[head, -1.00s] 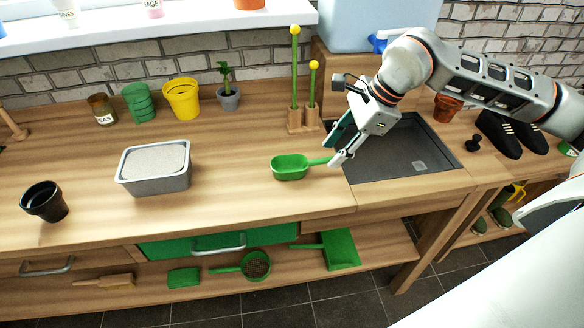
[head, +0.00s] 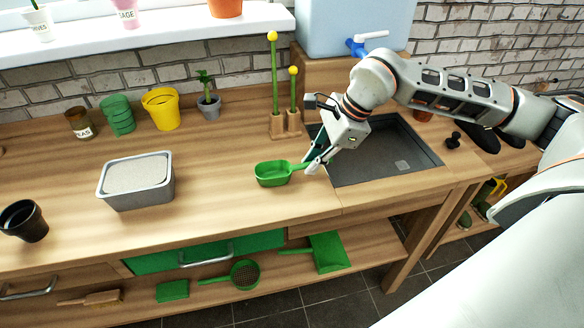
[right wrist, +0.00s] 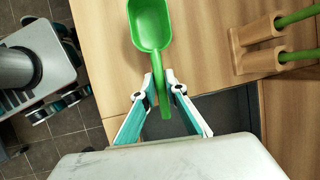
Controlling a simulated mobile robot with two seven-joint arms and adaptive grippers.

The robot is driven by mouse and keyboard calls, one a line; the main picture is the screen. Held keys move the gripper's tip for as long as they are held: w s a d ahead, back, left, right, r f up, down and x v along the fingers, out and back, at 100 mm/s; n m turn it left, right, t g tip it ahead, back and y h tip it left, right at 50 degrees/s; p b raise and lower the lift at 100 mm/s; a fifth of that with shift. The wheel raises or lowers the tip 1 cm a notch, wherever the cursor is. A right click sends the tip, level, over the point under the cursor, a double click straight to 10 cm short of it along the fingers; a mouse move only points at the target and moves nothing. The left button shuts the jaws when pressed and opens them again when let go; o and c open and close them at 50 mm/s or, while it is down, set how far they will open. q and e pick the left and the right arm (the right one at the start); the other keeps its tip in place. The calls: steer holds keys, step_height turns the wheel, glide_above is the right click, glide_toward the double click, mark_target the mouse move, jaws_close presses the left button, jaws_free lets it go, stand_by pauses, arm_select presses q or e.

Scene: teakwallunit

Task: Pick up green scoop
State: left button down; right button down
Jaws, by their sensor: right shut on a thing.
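The green scoop (head: 273,174) is on or just above the wooden worktop, left of the sink, with its bowl to the left and its handle to the right. My right gripper (head: 308,168) is shut on the scoop's handle. In the right wrist view the two fingertips (right wrist: 160,88) close on the handle from both sides, and the scoop's bowl (right wrist: 151,24) points away from the gripper. I cannot tell whether the bowl still touches the wood. My left gripper is not in view.
A dark sink (head: 385,155) lies right of the scoop. A grey tub of pale material (head: 137,190) and a black pot (head: 24,222) stand to the left. Wooden holders with yellow-topped sticks (head: 285,124) stand behind. The worktop's front middle is clear.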

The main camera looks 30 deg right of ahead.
steer(key=shift+r, duration=0.1)
step_height(320, 180, up, 20)
steer(key=p, duration=0.1)
steer(key=shift+a, duration=0.1)
stand_by(1.7)
